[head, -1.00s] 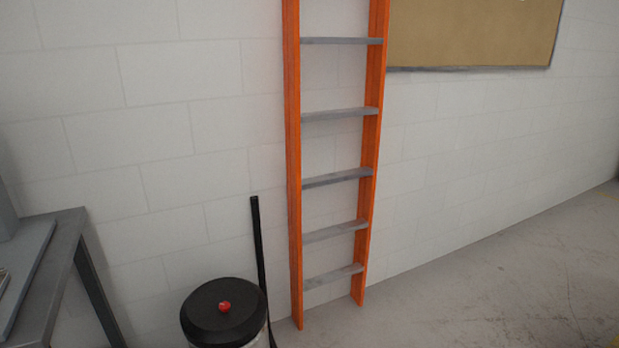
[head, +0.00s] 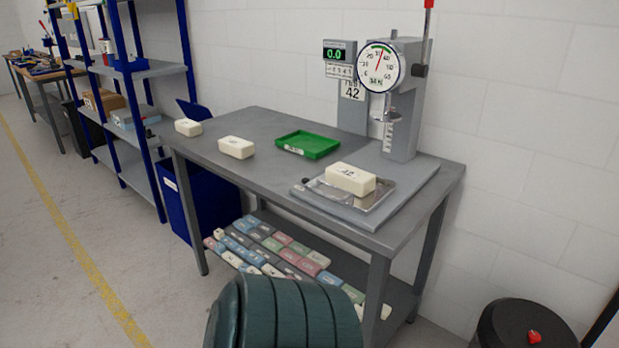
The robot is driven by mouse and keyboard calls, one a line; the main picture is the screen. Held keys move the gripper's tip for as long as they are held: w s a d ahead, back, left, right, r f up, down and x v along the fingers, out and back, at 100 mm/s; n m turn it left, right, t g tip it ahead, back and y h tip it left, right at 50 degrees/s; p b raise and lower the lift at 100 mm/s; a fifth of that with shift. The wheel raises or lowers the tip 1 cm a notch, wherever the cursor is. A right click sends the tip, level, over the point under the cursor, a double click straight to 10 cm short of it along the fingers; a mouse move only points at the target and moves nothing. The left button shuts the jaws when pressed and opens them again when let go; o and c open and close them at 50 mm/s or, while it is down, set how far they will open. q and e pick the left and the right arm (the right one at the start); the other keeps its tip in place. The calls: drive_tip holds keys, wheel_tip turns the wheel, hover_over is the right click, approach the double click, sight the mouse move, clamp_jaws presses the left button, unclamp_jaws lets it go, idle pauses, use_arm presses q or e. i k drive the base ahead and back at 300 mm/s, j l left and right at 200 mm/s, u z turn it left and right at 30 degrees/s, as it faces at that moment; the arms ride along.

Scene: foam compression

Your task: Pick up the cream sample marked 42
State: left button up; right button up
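Three cream blocks lie on the grey bench (head: 265,185). One cream block (head: 350,179) sits on the metal plate of the tester, with dark figures on top that I cannot read for sure. A second cream block (head: 237,148) lies left of the green tray, and a third cream block (head: 188,127) lies at the bench's far left end. Both have small marks too blurred to read. Neither of my grippers is in view.
A green tray (head: 308,144) stands mid-bench. Several coloured blocks (head: 270,247) lie on the lower shelf. A blue bin (head: 205,200) and blue shelving (head: 130,75) stand left. A dark green ribbed shape (head: 285,315) fills the bottom foreground. A black-lidded bin (head: 520,330) stands right.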

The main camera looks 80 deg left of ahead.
sight(361, 183)
drive_tip(key=u, duration=2.3)
drive_tip(key=i+l+u, duration=0.25)
drive_tip(key=i+l, duration=0.25)
drive_tip(key=i+l+u, duration=0.25)
drive_tip(key=i+l, duration=0.25)
drive_tip(key=l, duration=0.1)
